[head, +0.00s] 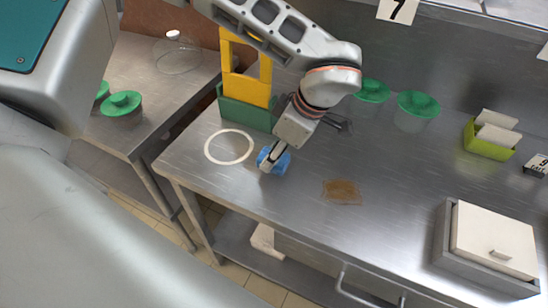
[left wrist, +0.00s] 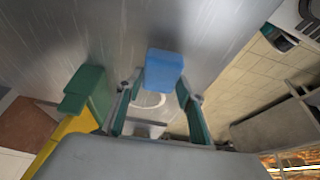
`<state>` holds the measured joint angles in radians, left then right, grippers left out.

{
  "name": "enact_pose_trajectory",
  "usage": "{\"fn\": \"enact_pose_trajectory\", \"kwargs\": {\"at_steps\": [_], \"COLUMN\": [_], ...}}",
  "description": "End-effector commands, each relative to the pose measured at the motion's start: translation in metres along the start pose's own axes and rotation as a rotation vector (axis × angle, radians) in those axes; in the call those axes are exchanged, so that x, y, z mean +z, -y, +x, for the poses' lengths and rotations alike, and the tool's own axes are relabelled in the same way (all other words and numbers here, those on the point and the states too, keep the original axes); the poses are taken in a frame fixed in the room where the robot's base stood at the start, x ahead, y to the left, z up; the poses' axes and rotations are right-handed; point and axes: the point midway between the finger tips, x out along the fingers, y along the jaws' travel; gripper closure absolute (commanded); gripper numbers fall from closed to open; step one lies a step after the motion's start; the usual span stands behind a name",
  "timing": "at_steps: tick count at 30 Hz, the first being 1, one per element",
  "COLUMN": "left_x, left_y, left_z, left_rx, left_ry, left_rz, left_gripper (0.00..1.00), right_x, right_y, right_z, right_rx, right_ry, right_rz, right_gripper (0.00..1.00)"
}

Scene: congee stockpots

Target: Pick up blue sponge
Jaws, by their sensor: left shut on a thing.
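The blue sponge (head: 280,164) is at my left gripper (head: 268,160) in the head view, over the steel table near its front left. In the left wrist view the blue sponge (left wrist: 164,70) sits between the two fingers of my left gripper (left wrist: 160,92), which is shut on it. I cannot tell whether the sponge still touches the table. The fingers partly cover it in the head view. My right gripper is not in view.
A white ring (head: 229,147) lies left of the sponge and a brown stain (head: 341,192) right of it. A green and yellow holder (head: 246,112) stands behind. The table middle is mostly clear.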

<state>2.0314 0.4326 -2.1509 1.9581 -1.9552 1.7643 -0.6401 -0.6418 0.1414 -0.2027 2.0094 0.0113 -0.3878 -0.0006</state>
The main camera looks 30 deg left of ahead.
Motion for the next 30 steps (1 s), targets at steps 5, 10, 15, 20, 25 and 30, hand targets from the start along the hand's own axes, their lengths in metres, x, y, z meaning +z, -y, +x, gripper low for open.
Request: {"fn": "enact_pose_trajectory", "kwargs": {"at_steps": [5, 10, 15, 20, 25, 30], "left_x": [-0.018, -0.036, -0.052, -0.061, -0.066, -0.067], "left_y": [-0.002, -0.001, -0.001, 0.000, 0.000, 0.000], "left_z": [-0.043, -0.088, -0.125, -0.148, -0.159, -0.162], "left_rx": [0.009, 0.008, 0.006, 0.005, 0.001, 0.000], "left_ry": [0.002, 0.002, 0.001, 0.000, 0.000, 0.000], "left_rz": [-0.006, -0.005, -0.005, -0.002, -0.002, 0.000], "left_gripper": [0.81, 0.81, 0.81, 0.81, 0.81, 0.81], "right_x": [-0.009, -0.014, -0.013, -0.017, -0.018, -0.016], "right_y": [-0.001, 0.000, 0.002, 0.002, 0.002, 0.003], "right_z": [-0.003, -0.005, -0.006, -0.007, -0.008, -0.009], "right_rx": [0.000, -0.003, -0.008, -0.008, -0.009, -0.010], "right_ry": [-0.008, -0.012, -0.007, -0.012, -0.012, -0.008], "right_rz": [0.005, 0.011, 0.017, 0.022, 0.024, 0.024], "right_gripper": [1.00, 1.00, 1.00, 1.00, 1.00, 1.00]}}
